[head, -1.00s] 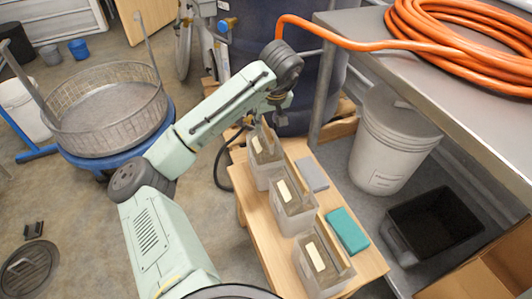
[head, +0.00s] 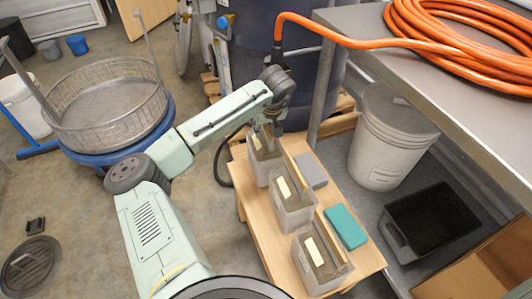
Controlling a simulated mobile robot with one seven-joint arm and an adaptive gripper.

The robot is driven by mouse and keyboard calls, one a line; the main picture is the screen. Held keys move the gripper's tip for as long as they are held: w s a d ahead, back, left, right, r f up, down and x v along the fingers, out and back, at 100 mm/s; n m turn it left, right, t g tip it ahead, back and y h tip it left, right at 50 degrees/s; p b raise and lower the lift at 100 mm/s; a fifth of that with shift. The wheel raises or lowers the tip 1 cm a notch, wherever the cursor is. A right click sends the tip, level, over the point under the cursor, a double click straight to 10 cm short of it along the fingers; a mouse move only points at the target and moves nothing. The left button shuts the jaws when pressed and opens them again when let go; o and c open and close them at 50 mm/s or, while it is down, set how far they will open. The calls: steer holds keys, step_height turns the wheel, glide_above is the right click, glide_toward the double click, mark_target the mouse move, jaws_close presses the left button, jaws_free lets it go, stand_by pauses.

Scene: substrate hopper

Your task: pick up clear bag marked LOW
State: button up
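Three clear, open-topped containers or bags with pale labels stand in a row on a low wooden bench (head: 260,218). The far one (head: 265,165), the middle one (head: 293,213) and the near one (head: 323,277) look alike. The lettering is too small to read, so I cannot tell which is marked LOW. My gripper (head: 268,130) points down at the top of the far one. The fingers are small and partly hidden by the wrist. I cannot tell whether they touch it or are open.
A teal block (head: 345,227) and a grey block (head: 311,170) lie right of the row. A steel table (head: 455,85) with a coiled orange hose (head: 455,35) overhangs a white bucket (head: 385,150) and a black bin (head: 432,225). A mesh basket (head: 110,105) stands left; floor between is clear.

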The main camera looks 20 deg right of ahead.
steer(key=shift+f, duration=0.25)
stand_by(0.3)
steer(key=shift+c, duration=0.2)
jaws_close()
stand_by(0.7)
steer(key=shift+r, duration=0.15)
